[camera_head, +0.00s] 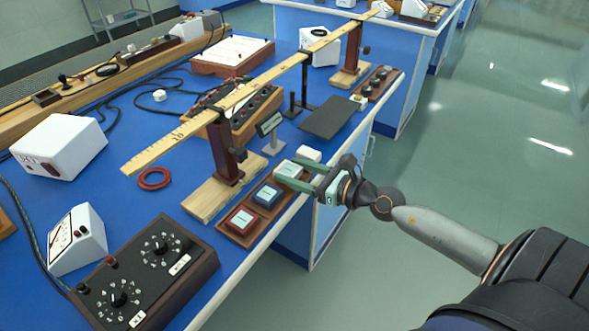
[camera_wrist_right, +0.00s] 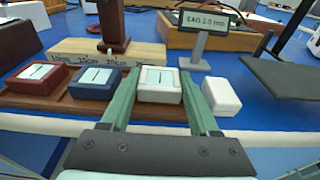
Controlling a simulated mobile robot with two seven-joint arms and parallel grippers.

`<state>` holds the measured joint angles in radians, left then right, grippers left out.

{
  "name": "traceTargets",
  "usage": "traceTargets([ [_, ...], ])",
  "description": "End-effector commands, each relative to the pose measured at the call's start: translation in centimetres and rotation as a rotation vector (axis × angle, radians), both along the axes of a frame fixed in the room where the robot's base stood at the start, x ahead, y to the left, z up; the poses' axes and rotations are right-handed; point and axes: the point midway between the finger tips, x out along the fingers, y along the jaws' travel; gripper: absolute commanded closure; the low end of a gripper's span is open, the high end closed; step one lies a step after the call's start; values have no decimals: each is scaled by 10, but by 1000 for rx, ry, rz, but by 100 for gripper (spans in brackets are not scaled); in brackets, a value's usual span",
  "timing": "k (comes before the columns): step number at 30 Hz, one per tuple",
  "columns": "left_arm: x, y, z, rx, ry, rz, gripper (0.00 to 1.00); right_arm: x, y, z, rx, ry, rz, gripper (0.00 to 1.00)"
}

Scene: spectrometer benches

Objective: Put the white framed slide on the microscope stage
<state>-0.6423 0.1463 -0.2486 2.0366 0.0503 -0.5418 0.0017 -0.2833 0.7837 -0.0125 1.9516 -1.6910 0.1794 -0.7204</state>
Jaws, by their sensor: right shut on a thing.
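The white framed slide (camera_head: 289,171) is a small white block with a pale label on top. It is at the far end of the brown wooden tray (camera_head: 226,235), in line with a red framed slide (camera_head: 240,221) and a blue framed slide (camera_head: 267,195). My right gripper (camera_head: 283,174) is shut on it, one green finger on each side. The right wrist view shows the white slide (camera_wrist_right: 160,85) between the fingers; I cannot tell whether it is lifted off the tray. No microscope stage can be made out for certain. My left gripper is not in view.
A plain white block (camera_head: 308,154) stands just beyond the right gripper. A small display on a stand (camera_head: 270,124), a dark flat plate (camera_head: 328,117) and a wooden-based post carrying a long ruler (camera_head: 250,92) stand close by. A black dial box (camera_head: 147,270) is nearer.

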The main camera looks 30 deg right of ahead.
Motion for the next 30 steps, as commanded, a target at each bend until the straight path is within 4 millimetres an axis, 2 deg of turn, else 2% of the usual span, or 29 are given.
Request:
traceTargets([
  [4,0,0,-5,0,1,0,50,0,0,-5,0,-1,0,93],
  [5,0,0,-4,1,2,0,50,0,0,-4,0,0,0,36],
  [12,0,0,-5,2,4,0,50,0,0,-3,0,0,0,9],
  [23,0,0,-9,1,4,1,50,0,0,-5,-2,-1,0,8],
  [30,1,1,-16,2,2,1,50,-22,-8,-4,-3,4,2,8],
])
